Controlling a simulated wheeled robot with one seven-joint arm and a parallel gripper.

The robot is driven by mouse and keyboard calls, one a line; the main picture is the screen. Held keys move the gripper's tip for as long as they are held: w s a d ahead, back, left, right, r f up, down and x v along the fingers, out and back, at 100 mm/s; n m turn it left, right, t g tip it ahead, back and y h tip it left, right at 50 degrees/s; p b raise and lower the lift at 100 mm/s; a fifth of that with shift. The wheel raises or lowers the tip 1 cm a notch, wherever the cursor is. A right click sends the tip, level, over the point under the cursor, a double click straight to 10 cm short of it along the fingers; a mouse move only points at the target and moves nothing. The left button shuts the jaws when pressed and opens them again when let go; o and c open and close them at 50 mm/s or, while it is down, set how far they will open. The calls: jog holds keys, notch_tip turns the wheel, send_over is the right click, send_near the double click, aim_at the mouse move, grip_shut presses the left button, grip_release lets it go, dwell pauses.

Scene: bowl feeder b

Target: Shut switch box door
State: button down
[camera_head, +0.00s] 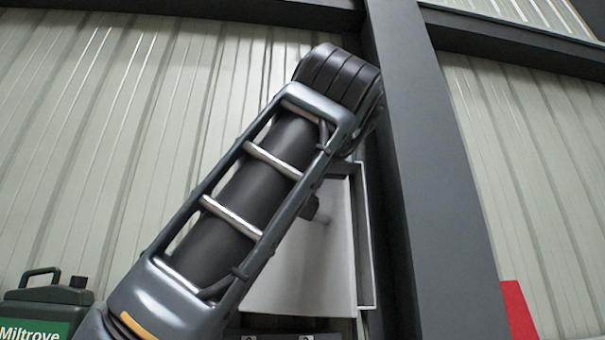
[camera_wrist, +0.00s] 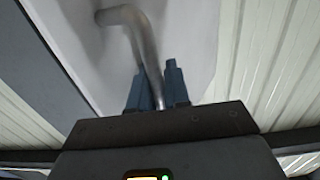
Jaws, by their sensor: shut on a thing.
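The switch box door (camera_head: 335,262) is a pale, flat panel beside the dark steel column, partly hidden behind my arm. A narrow box edge (camera_head: 366,235) shows along its right side; I cannot tell how far open the door stands. In the wrist view the door face (camera_wrist: 85,50) fills the upper left, with a bent metal handle (camera_wrist: 130,17) standing out from it. My gripper (camera_wrist: 155,78) is shut on the lower part of this handle, one blue-grey finger on each side.
A dark steel column (camera_head: 430,170) rises just right of the box. Ribbed wall panels (camera_head: 130,120) lie behind. A dark green can (camera_head: 45,300) stands at the lower left, and a red panel (camera_head: 518,310) shows at the lower right.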

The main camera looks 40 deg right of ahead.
jog(key=d, duration=0.1)
jog(key=d+h, duration=0.1)
jog(key=d+m+g, duration=0.1)
jog(key=shift+s+d+r, duration=0.15)
jog(key=shift+s+r, duration=0.15)
jog(key=shift+r, duration=0.1)
jog(key=c, duration=1.4)
grip_release()
jog(key=shift+c, duration=0.2)
jog(key=shift+s+a+f+n+t+y, duration=0.15)
jog(key=shift+s+a+f+n+y, duration=0.2)
jog(key=shift+a, duration=0.3)
jog(key=shift+s+a+f+n+t+y, duration=0.15)
jog(key=shift+s+a+f, duration=0.25)
jog(key=shift+a, duration=0.2)
jog(key=s+a, duration=0.2)
jog(key=s, duration=0.4)
jog(key=shift+r, duration=0.15)
jog(key=shift+s, duration=0.1)
jog(key=b+v, duration=0.2)
jog(key=v, duration=0.5)
jog(key=shift+s+a, duration=0.2)
jog(key=shift+s, duration=0.05)
